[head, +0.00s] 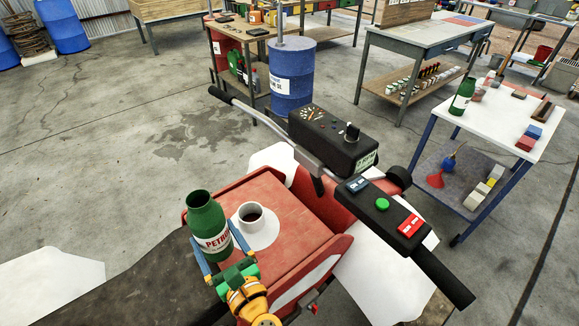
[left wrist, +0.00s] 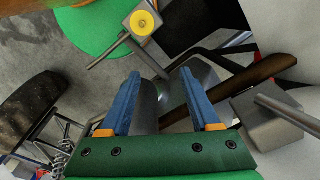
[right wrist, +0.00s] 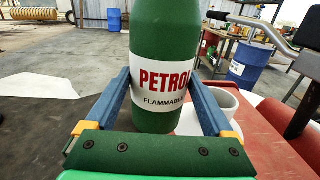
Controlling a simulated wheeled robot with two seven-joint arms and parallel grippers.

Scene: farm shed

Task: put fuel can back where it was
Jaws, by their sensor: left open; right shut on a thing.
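The fuel can, a green bottle with a white PETROL label (head: 208,228), is upright at the left edge of the red vehicle's flat top (head: 305,200). My right gripper (head: 222,245) is shut around its body; the can also fills the middle of the right wrist view (right wrist: 163,60). I cannot tell whether its base touches the red top. My left gripper (left wrist: 160,95) shows only in the left wrist view, open, with grey machine parts beyond its fingers. I see no hold on anything there.
A white-topped table (head: 510,115) at right holds another green bottle (head: 463,96). A blue drum (head: 291,80) stands behind; concrete floor lies open at left.

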